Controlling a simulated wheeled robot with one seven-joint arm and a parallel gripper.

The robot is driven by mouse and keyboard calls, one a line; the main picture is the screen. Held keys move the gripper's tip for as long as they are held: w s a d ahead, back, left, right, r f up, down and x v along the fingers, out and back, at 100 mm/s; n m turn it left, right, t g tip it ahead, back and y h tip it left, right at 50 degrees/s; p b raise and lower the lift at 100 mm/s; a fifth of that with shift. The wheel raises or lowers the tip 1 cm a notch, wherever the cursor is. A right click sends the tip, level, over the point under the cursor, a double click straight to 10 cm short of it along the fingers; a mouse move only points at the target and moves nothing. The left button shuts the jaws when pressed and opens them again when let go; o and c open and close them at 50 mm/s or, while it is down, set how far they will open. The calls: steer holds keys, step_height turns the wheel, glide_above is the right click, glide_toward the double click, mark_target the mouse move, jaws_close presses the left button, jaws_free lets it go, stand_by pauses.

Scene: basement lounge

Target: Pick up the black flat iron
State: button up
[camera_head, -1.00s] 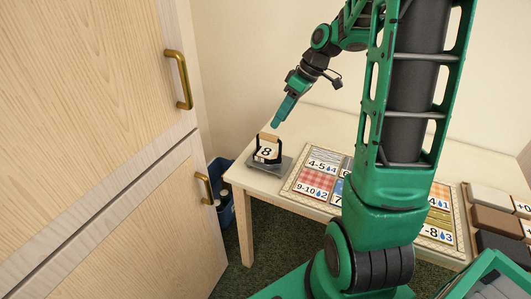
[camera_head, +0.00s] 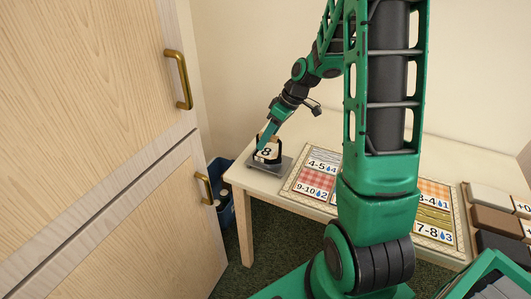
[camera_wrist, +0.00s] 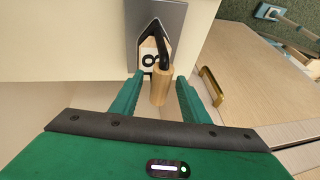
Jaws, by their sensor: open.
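The black flat iron (camera_head: 267,160) stands on the near left corner of the light table, with a grey base plate, a black bracket and a card reading 8. In the wrist view its wooden handle (camera_wrist: 160,86) lies between the two green fingers, with a gap on each side, and the grey base (camera_wrist: 172,17) shows beyond it. My gripper (camera_head: 266,142) is open and down at the handle, which it hides in the head view. The gripper also shows in the wrist view (camera_wrist: 160,80).
A mat of number cards (camera_head: 313,180) lies right of the iron, partly behind my arm. Brown (camera_head: 495,219), grey and black blocks sit at the table's right. Wooden cupboard doors (camera_head: 130,215) with brass handles stand close on the left. A blue bin (camera_head: 224,207) is on the floor.

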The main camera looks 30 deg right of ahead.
jaws_close()
steer(key=shift+r, duration=0.2)
